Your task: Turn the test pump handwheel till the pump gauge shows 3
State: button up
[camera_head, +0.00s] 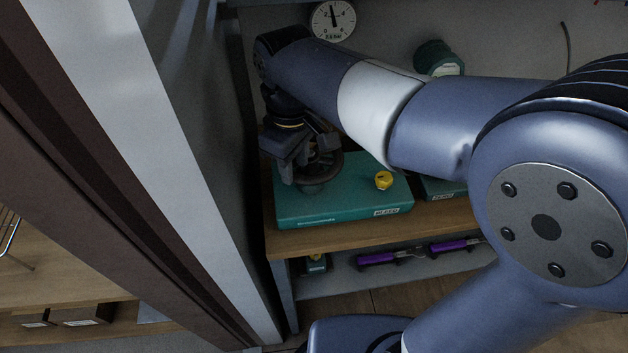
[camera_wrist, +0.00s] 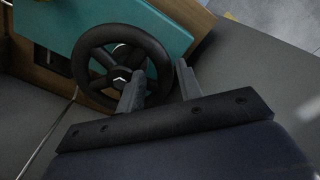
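A black spoked handwheel (camera_wrist: 83,57) sits on a teal box (camera_head: 340,204); it also shows in the head view (camera_head: 322,181), partly hidden by my gripper. My gripper (camera_wrist: 160,75) is at the wheel's rim. In the wrist view one finger lies over the inside of the wheel and the other is outside, with the rim between them. A gap shows between the fingers, so they look open; contact with the rim is hard to tell. A round white gauge (camera_head: 333,20) hangs on the back wall. Its black needle points up, slightly left; its small print is hard to read.
A yellow knob (camera_head: 383,180) stands on the teal box near a label reading BLEED. A green cylinder (camera_head: 437,58) is on the back wall. Purple-handled tools (camera_head: 378,258) lie on the lower shelf. A pale upright panel (camera_head: 150,140) stands close on the left.

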aim_at(305, 176)
jog(key=shift+s+d+f+b, duration=0.15)
jog(key=shift+s+f+b, duration=0.15)
jog(key=shift+f, duration=0.35)
jog(key=shift+s+d+f+b, duration=0.15)
jog(key=shift+f+b, duration=0.25)
jog(key=shift+f, duration=0.2)
jog(key=shift+s+d+r+n+p, duration=0.1)
jog(key=shift+d+r+n+p, duration=0.1)
jog(key=shift+n+p, duration=0.35)
jog(key=n, duration=0.1)
jog(key=d+n, duration=0.1)
jog(key=n, duration=0.1)
jog(key=shift+s+d+f, duration=0.1)
jog(key=shift+s+d, duration=0.05)
jog(key=shift+d+f+n+p, duration=0.1)
jog(key=shift+d+n, duration=0.15)
jog(key=shift+n, duration=0.45)
jog(key=shift+d+r+n+p, duration=0.1)
jog(key=shift+d+n, duration=0.2)
jog(key=shift+n, duration=0.35)
jog(key=shift+d+f+n+p, duration=0.1)
jog(key=shift+d+n, duration=0.15)
jog(key=shift+n, duration=0.45)
jog(key=shift+a+f, duration=0.25)
jog(key=shift+a, duration=0.1)
jog(key=shift+w+a+f, duration=0.25)
jog(key=shift+w+a, duration=0.15)
jog(key=shift+a, duration=0.4)
